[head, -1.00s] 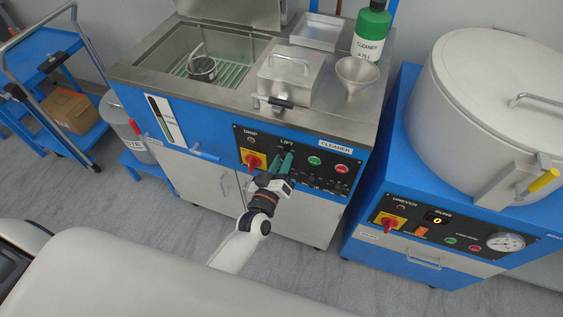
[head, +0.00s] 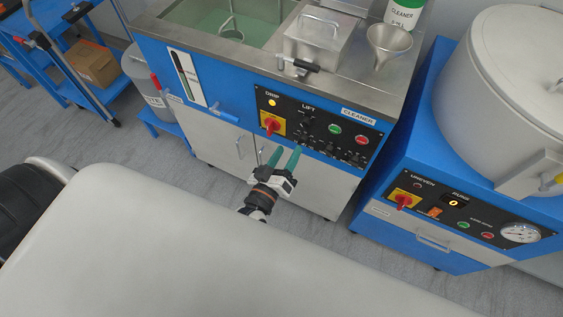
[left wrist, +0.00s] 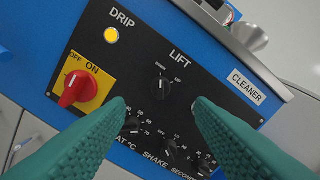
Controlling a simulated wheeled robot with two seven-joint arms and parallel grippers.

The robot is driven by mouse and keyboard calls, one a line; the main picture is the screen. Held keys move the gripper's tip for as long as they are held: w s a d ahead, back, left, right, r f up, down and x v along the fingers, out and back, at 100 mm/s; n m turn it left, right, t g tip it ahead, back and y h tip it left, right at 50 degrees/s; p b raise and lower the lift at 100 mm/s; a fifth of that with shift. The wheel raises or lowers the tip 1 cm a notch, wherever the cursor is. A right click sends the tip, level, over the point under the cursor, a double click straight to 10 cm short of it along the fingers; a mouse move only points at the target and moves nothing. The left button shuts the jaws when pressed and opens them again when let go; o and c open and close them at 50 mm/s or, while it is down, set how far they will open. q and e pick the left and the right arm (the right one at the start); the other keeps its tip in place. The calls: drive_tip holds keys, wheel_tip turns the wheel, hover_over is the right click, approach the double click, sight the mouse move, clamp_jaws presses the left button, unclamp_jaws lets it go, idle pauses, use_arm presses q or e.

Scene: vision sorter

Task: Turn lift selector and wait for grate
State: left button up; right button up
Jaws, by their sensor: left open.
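The LIFT selector (head: 306,122) is a small black knob on the cleaner's black panel. In the left wrist view the selector (left wrist: 162,87) has its white pointer away from the "UP" mark, towards a smaller mark I cannot read. My left gripper (head: 284,154) is open and empty, with green fingers apart from the panel and below the knob. In the left wrist view the gripper's fingertips (left wrist: 160,102) are on either side of the knob's lower area. My right gripper is not in view.
The DRIP lamp (head: 272,103) glows amber. A red-on-yellow main switch (head: 271,123) is left of the selector, and green and red buttons (head: 335,129) are to its right. A tap with a black handle (head: 298,66) juts out above. A drum machine (head: 520,90) stands at right.

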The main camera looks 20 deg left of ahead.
use_arm(q)
drive_tip(key=shift+s, duration=1.4)
drive_tip(key=s+f+m+g+h, duration=0.1)
drive_tip(key=s+f+m+g, duration=0.3)
drive_tip(key=f, duration=0.9)
drive_tip(key=s+f+m+g+h, duration=0.1)
drive_tip(key=s+f+g, duration=0.35)
drive_tip(key=f, duration=0.75)
drive_tip(key=s+a+f+m+g+y, duration=0.1)
drive_tip(key=s+a+f+m+g, duration=0.1)
drive_tip(key=s+a+f+g, duration=0.2)
drive_tip(key=s+a+f+m+g+y, duration=0.1)
drive_tip(key=s+a+f+m+g, duration=0.1)
drive_tip(key=s+f, duration=0.9)
drive_tip(key=s+a+g, duration=0.1)
drive_tip(key=s+g, duration=0.1)
drive_tip(key=s, duration=0.6)
drive_tip(key=shift+a+y, duration=0.3)
drive_tip(key=shift+a, duration=0.05)
drive_tip(key=shift+g, duration=0.25)
